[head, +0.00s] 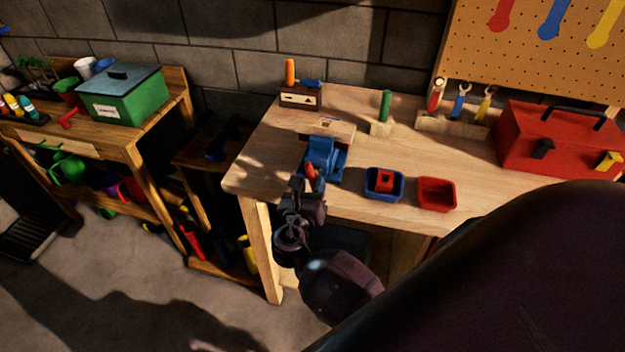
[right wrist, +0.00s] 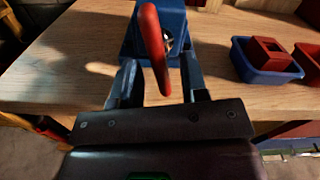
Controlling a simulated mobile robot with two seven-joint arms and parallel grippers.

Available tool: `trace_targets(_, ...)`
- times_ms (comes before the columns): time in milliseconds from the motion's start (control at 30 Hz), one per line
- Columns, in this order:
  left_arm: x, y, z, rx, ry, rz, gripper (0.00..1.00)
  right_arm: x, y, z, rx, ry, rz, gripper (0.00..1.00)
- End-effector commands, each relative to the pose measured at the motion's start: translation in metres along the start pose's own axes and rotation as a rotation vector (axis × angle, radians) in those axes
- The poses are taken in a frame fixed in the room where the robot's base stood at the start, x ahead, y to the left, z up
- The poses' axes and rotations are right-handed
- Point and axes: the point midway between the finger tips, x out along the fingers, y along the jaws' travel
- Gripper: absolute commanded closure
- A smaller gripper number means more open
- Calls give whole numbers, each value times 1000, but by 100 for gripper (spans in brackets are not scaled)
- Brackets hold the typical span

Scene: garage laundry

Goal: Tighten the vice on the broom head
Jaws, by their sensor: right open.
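The blue vice (head: 324,152) stands at the front left of the wooden workbench. A pale wooden block (head: 338,129), which looks like the broom head, sits at the vice's far end; I cannot tell how firmly the jaws hold it. The vice's red handle (head: 311,172) points toward me and also shows in the right wrist view (right wrist: 152,45). My right gripper (head: 312,187) is open at the handle. In the right wrist view its two fingers (right wrist: 160,82) stand on either side of the handle's lower end, with gaps visible. My left gripper is not in view.
A blue bin (head: 384,185) with a red block and a red bin (head: 436,194) stand right of the vice. A red toolbox (head: 550,140), a tool rack (head: 452,124) and a green-handled tool (head: 385,105) stand farther back. The bench front edge lies just under my gripper.

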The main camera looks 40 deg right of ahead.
Motion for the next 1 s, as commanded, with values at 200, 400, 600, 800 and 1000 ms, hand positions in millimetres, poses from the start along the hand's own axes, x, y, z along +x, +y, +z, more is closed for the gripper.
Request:
trace_targets(200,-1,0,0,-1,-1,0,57,17,0,0,0,1,0,60)
trace_targets(400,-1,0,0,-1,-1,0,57,19,0,0,1,1,0,60)
trace_targets(600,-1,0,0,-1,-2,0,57,19,0,0,1,1,0,70)
trace_targets(800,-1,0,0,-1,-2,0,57,19,0,0,0,1,0,100)
trace_targets(1000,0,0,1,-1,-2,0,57,18,0,0,13,1,0,100)
